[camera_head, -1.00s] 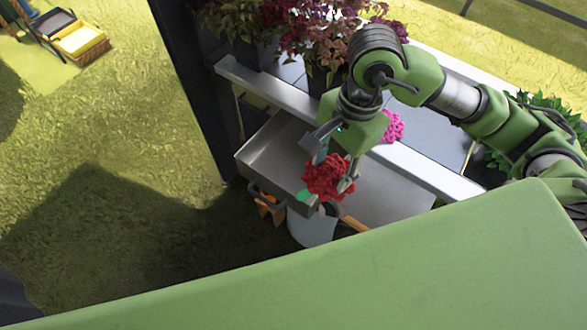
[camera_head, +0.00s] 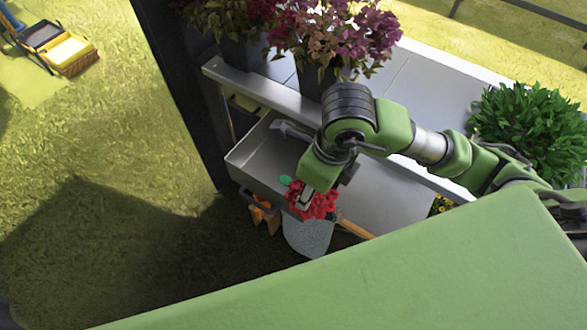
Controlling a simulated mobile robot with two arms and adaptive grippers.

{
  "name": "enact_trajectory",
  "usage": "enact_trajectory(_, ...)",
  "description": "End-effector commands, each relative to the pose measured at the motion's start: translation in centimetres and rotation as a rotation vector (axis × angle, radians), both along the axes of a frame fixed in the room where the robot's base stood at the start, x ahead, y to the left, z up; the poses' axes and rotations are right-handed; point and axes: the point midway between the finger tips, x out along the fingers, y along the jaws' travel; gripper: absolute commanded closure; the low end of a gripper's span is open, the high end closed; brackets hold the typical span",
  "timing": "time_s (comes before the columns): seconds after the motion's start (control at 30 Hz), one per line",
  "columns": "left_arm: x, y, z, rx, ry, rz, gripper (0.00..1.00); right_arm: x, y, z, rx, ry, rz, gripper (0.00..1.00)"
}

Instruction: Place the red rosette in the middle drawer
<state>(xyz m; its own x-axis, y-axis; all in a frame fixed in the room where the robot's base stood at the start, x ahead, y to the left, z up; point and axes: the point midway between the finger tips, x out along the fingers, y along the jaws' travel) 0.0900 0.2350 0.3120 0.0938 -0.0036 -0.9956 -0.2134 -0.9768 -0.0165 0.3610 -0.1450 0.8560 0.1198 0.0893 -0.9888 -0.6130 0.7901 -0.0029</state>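The red rosette (camera_head: 321,204) is in the grip of my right gripper (camera_head: 304,201), which points downward with its fingers at the flower. A small green leaf shows beside it. In the picture the rosette overlaps the front edge of an open grey metal drawer (camera_head: 262,156) and the top of a bucket; its exact height is unclear. I cannot tell which drawer of the stack this is. My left gripper is not in view.
A grey bucket (camera_head: 307,238) stands below the drawer front, near orange-handled tools (camera_head: 264,217). Potted flowers (camera_head: 335,40) and a leafy green plant (camera_head: 530,130) stand on the table (camera_head: 432,82).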

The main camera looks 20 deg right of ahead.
Motion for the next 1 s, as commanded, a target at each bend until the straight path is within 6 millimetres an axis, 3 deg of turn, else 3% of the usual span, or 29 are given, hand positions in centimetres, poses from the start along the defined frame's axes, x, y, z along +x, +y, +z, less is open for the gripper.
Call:
enact_trajectory(0.23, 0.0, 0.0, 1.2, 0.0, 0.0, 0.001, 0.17, 6.1, -0.1, -2.5, -0.001, 0.003, -0.004, 0.79)
enact_trajectory(0.43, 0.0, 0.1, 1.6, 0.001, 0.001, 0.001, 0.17, 9.4, -0.1, -6.2, 0.001, 0.004, -0.001, 0.79)
enact_trajectory(0.77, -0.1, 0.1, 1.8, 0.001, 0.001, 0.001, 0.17, 11.7, -0.2, -9.1, -0.001, 0.003, 0.001, 0.79)
enact_trajectory(1.0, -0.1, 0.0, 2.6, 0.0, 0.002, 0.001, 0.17, 11.7, -0.2, -11.8, 0.0, 0.001, 0.003, 0.79)
